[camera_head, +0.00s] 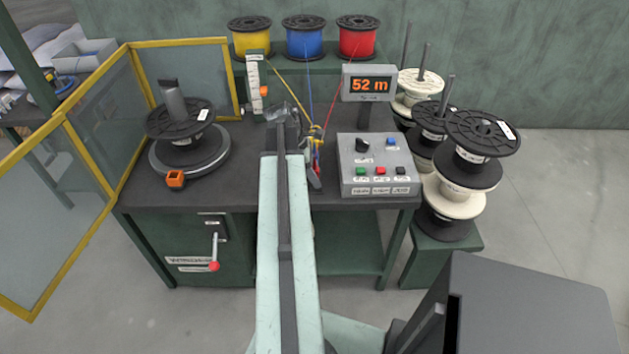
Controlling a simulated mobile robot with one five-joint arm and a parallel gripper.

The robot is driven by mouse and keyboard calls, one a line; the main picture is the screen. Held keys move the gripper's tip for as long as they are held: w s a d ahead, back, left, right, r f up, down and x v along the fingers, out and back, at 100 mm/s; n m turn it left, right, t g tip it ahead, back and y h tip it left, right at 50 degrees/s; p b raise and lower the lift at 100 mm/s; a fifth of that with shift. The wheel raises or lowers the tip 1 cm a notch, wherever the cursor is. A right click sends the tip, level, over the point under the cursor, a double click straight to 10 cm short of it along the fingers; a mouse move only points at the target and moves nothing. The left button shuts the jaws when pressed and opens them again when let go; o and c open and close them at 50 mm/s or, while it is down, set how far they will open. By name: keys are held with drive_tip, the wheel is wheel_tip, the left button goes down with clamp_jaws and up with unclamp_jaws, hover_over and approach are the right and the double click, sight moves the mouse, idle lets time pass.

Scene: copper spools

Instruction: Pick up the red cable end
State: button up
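A red cable (331,101) runs down from the red spool (357,38) to a small bundle (316,133) at the middle of the bench. Yellow and blue cables from the spools beside it meet there too. The red cable's end is not clear; a small red part (313,181) shows below the bundle, partly behind my arm. My arm reaches up the middle of the picture. My gripper (281,112) is at its far end, just left of the bundle; its fingers are too small and hidden to read.
A grey control box (375,180) and a "52 m" display (369,84) stand right of the bundle. A winder with a black spool (181,120) stands left, beside a yellow-framed guard (112,143). Stacked spools (461,180) stand right of the bench.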

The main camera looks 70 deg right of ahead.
clamp_jaws()
wheel_tip(320, 180, up, 10)
drive_tip(key=p, duration=1)
drive_tip(key=shift+r, duration=0.15)
